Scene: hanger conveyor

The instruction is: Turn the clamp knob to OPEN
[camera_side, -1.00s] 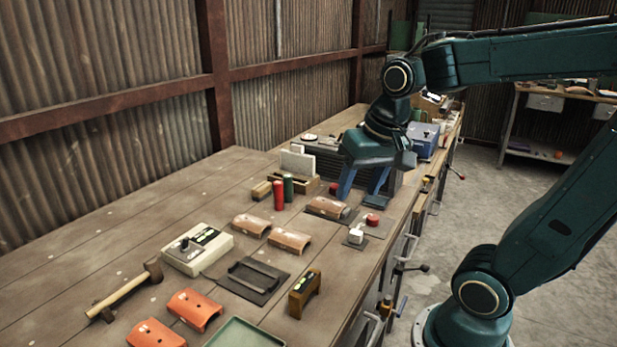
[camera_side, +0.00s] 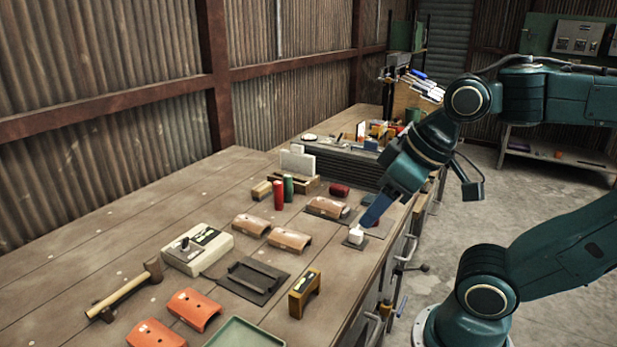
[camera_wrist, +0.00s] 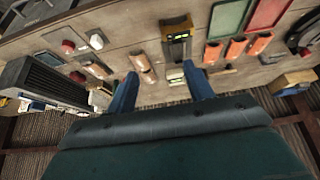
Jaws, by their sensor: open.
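No part is legibly marked as the clamp knob. A white block-like knob (camera_side: 356,237) sits on a small dark plate near the bench's front edge; it also shows in the wrist view (camera_wrist: 97,41). A red round knob (camera_wrist: 68,46) stands beside it on another plate; in the side view my gripper mostly hides it. A beige control box (camera_side: 197,249) with a small dark lever stands further left. My gripper (camera_wrist: 162,70) is open and empty, its two blue fingers apart. In the side view it tilts down to the left, its tip (camera_side: 368,219) near the white knob.
Brown curved covers (camera_side: 290,239), red and green cylinders (camera_side: 279,196) and a yellow-brown bracket (camera_side: 304,293) stand nearby. Bare bench lies between the bracket and the white knob.

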